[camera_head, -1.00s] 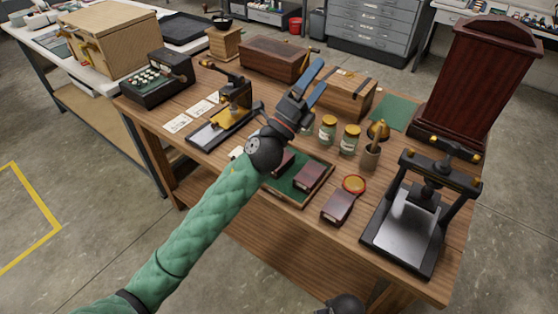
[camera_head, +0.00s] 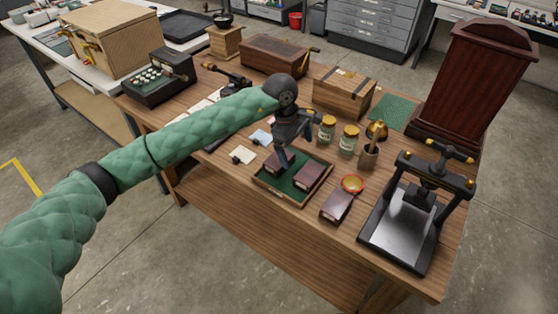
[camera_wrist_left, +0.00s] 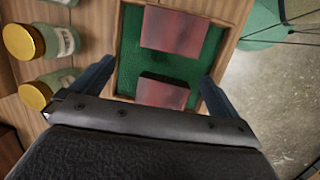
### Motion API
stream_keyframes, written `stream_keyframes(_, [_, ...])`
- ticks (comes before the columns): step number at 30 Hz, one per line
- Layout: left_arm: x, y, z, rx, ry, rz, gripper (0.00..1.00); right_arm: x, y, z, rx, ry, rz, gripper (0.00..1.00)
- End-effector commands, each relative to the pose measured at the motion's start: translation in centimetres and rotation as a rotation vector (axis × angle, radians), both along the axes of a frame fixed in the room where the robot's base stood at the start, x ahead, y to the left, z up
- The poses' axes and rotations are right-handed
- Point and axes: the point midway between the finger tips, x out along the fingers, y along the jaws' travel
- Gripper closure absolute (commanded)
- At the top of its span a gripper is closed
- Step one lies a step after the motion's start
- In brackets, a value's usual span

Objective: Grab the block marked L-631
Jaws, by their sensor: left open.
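A green-lined wooden tray (camera_head: 262,186) on the table holds two dark red blocks. One block (camera_head: 309,174) is at its right; the other (camera_head: 273,163) is at its left, partly hidden by a finger. My left gripper (camera_head: 298,150) is open and points down over the tray. In the left wrist view, its fingers (camera_wrist_left: 157,74) straddle the line of the nearer block (camera_wrist_left: 162,93), with the other block (camera_wrist_left: 174,30) beyond. My right gripper is out of view.
Two glass jars (camera_head: 327,130) stand close behind the gripper, beside a mortar-like cup (camera_head: 369,154). A black press (camera_head: 410,215) is farther right. Small cards (camera_head: 242,155) lie left of the tray.

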Motion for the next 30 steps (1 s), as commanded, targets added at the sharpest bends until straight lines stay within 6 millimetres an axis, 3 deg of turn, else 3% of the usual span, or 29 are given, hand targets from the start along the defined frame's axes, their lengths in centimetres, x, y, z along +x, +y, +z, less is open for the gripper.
stream_keyframes(3, [1.9,3.3,0.1,0.154,-0.042,-0.015,0.00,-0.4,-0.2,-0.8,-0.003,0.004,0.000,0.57])
stream_keyframes(8, [2.8,5.2,0.0,0.245,-0.059,-0.021,0.00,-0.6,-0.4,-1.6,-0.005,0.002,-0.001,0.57])
stream_keyframes(21, [2.7,5.3,-2.6,0.250,-0.060,-0.022,0.00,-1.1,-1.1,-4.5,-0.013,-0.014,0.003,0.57])
stream_keyframes(30, [2.4,5.1,-4.5,0.249,-0.059,-0.022,0.00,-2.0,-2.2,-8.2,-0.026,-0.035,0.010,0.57])
